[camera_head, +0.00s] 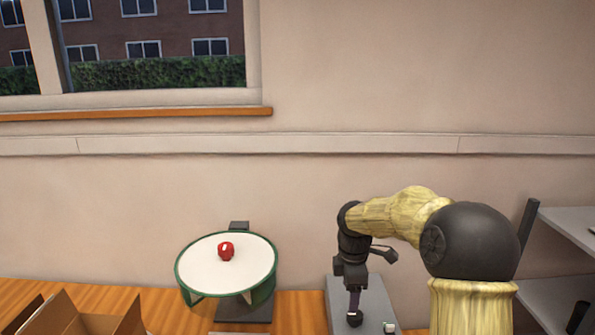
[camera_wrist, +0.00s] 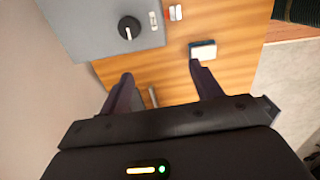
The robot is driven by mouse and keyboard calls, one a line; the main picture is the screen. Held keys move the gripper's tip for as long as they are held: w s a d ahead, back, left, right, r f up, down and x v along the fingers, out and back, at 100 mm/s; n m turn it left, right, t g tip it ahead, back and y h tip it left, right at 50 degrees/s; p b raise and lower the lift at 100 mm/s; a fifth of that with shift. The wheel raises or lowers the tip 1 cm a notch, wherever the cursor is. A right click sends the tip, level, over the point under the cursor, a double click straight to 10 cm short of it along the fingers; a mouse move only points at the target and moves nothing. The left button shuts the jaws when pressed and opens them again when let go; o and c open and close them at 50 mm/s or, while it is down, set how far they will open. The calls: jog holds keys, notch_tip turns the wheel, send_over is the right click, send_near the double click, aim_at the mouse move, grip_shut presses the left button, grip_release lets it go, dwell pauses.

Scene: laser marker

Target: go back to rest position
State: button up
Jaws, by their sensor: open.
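My gripper (camera_head: 354,300) hangs at the end of my bent arm, in front of a grey box (camera_head: 375,298) in the head view. In the wrist view, my gripper (camera_wrist: 161,74) has its two dark fingers spread apart, with nothing held between them. The grey box (camera_wrist: 88,25) with a black knob (camera_wrist: 129,27) lies beyond the left finger. A small white-topped block (camera_wrist: 203,49) shows by the right fingertip.
A round white table with a green rim (camera_head: 200,262) bears a red object (camera_head: 226,251) at left. An open cardboard box (camera_head: 70,318) is at the lower left. Grey shelves (camera_head: 565,222) stand at right. The wall (camera_head: 300,200) is close behind the wooden surface (camera_head: 300,312).

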jog(key=s+f+m+t, duration=0.1)
jog(key=s+f+m, duration=0.1)
jog(key=s+m, duration=0.7)
jog(key=s+d+f+m+t, duration=0.1)
jog(key=s+m, duration=0.8)
jog(key=s, duration=0.4)
jog(key=shift+d+f, duration=0.2)
jog(key=shift+f, duration=0.2)
jog(key=shift+s, duration=0.1)
jog(key=shift+d, duration=0.1)
